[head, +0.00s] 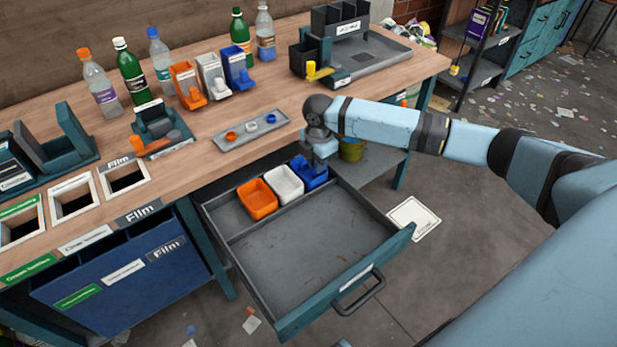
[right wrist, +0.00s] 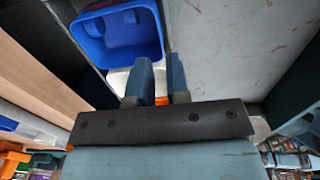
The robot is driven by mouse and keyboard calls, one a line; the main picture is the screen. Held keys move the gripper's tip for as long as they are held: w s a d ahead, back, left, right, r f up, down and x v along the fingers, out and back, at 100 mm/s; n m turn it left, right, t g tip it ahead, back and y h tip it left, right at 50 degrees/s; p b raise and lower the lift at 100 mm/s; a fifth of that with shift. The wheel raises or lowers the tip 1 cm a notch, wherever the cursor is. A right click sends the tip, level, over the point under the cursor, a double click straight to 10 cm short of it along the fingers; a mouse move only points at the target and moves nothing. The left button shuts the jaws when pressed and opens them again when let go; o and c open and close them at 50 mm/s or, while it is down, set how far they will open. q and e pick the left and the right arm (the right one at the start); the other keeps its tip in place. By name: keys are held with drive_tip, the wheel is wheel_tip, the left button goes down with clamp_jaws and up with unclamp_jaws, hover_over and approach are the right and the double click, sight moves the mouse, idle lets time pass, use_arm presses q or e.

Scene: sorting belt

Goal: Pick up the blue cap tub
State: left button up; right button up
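The blue cap tub (head: 308,175) sits in the back compartment of the open drawer, at the right end of a row of tubs. My right gripper (head: 319,158) points down at this tub and hides part of it in the head view. My left gripper is not in view.
A white tub (head: 284,184) and an orange tub (head: 257,199) stand beside the blue one. The workbench (head: 190,130) above carries bottles, bins and a grey tray (head: 251,130) with caps.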

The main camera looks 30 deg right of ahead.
sight(319, 178)
drive_tip(key=f, duration=0.4)
drive_tip(key=f+b, duration=0.1)
drive_tip(key=f, duration=0.1)
drive_tip(key=shift+d+f, duration=0.25)
drive_tip(key=shift+d, duration=0.05)
clamp_jaws()
